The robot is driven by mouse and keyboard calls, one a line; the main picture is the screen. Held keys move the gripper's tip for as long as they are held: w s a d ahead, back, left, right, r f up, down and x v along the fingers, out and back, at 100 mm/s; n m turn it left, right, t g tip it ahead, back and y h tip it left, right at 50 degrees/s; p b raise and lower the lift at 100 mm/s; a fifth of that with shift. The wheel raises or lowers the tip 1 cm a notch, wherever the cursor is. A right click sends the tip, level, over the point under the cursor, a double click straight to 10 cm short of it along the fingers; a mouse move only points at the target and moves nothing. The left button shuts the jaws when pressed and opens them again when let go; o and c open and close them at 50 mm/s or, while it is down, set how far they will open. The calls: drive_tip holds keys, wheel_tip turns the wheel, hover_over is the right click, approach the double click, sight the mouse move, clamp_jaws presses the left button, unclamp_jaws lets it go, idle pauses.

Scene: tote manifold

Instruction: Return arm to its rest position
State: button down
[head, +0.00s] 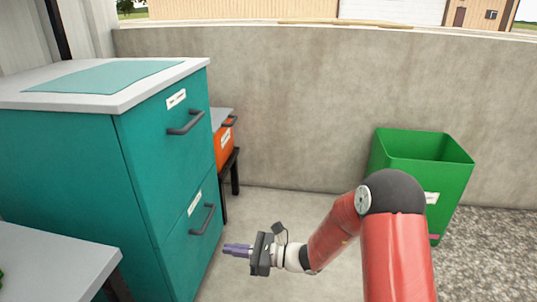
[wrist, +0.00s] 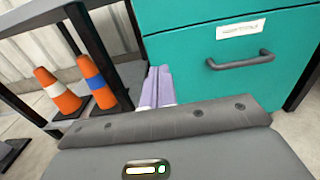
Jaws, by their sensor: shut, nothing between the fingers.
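My gripper (head: 237,249) is low over the floor in front of the teal drawer cabinet (head: 160,130), with its purple fingers pointing left toward the lower drawer. In the wrist view, the two fingers (wrist: 156,88) lie side by side, shut, with nothing between them. The red arm reaches down from the right side of the head view and is bent at a dark rounded joint. In the wrist view, a teal drawer front (wrist: 225,65) with a dark handle (wrist: 240,61) and a white label is ahead and to the right. Both drawers look closed.
A green bin (head: 425,165) stands at the right by the concrete wall (head: 290,110). An orange box (head: 223,146) sits on a dark stand behind the cabinet. A pale tabletop (head: 50,265) is at lower left. Two orange cones (wrist: 57,91) (wrist: 95,84) stand left in the wrist view.

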drive_tip(key=s+d+r+n+g+h+p, duration=0.2)
drive_tip(key=s+d+r+n+h, duration=0.2)
drive_tip(key=s+r+n, duration=0.25)
drive_tip(key=s+d+r+n+g+h+p, duration=0.1)
drive_tip(key=s+d+r+n+h+p, duration=0.3)
drive_tip(key=r, duration=0.3)
drive_tip(key=s+d+r+n+t+h+p, duration=0.2)
drive_tip(key=s+d+r+n+t+h, duration=0.1)
drive_tip(key=d, duration=0.8)
drive_tip(key=s+d+r+n+t+h+p, duration=0.2)
drive_tip(key=s+d+r+n+t+h, duration=0.2)
drive_tip(key=s+d+r, duration=0.4)
wheel_tip(320, 180, up, 2)
drive_tip(key=d+n+h, duration=0.1)
drive_tip(key=d+h, duration=0.1)
drive_tip(key=shift+s+d+h, duration=0.2)
drive_tip(key=shift+d+h, duration=0.15)
drive_tip(key=shift+h, duration=0.05)
drive_tip(key=shift+r, duration=0.1)
